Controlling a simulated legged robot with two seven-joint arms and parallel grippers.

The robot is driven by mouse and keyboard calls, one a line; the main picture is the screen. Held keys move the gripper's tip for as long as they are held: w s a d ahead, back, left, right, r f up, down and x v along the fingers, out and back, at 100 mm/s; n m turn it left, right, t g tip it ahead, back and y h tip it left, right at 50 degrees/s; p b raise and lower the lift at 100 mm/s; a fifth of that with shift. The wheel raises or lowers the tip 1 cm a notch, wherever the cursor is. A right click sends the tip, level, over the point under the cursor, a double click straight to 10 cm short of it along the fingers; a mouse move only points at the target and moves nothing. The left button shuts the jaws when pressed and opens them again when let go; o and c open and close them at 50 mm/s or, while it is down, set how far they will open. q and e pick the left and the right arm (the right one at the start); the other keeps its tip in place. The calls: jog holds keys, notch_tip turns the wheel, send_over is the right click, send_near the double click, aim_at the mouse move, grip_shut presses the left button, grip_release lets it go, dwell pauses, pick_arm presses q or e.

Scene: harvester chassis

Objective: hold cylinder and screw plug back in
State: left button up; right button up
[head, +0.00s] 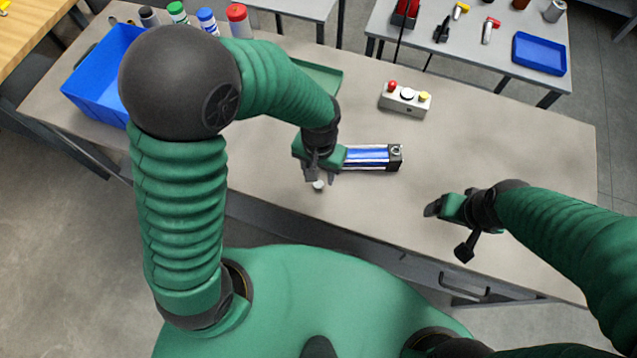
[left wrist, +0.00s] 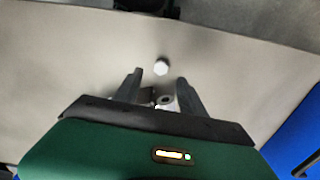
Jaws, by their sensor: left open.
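The cylinder (head: 372,157) lies on the table, with a blue and silver body and a black block at its right end. Its left part is hidden by my left gripper (head: 319,175). In the left wrist view, a grey round end with a dark hole (left wrist: 166,100), seemingly the cylinder's, shows between the open fingers (left wrist: 159,91). The plug (head: 319,185) is a small whitish round piece by the left fingertips; in the left wrist view the plug (left wrist: 161,66) sits just beyond them, apart from the fingers. My right gripper (head: 448,230) is open and empty, right of the cylinder.
A control box (head: 405,99) with red, black and yellow buttons stands behind the cylinder. A blue bin (head: 95,85), several bottles (head: 206,20) and a green tray (head: 318,76) are at the back left. The table (head: 500,150) is clear at the right.

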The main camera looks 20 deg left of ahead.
aim_at(318, 184)
pick_arm(q)
jog(key=shift+d, duration=0.2)
jog(key=shift+a+f, duration=0.15)
jog(key=shift+f, duration=0.05)
jog(key=f, duration=0.4)
jog(key=shift+a, duration=0.25)
jog(key=shift+d+f, duration=0.1)
jog(key=shift+f, duration=0.4)
jog(key=shift+d, duration=0.15)
jog(key=shift+r, duration=0.1)
grip_shut()
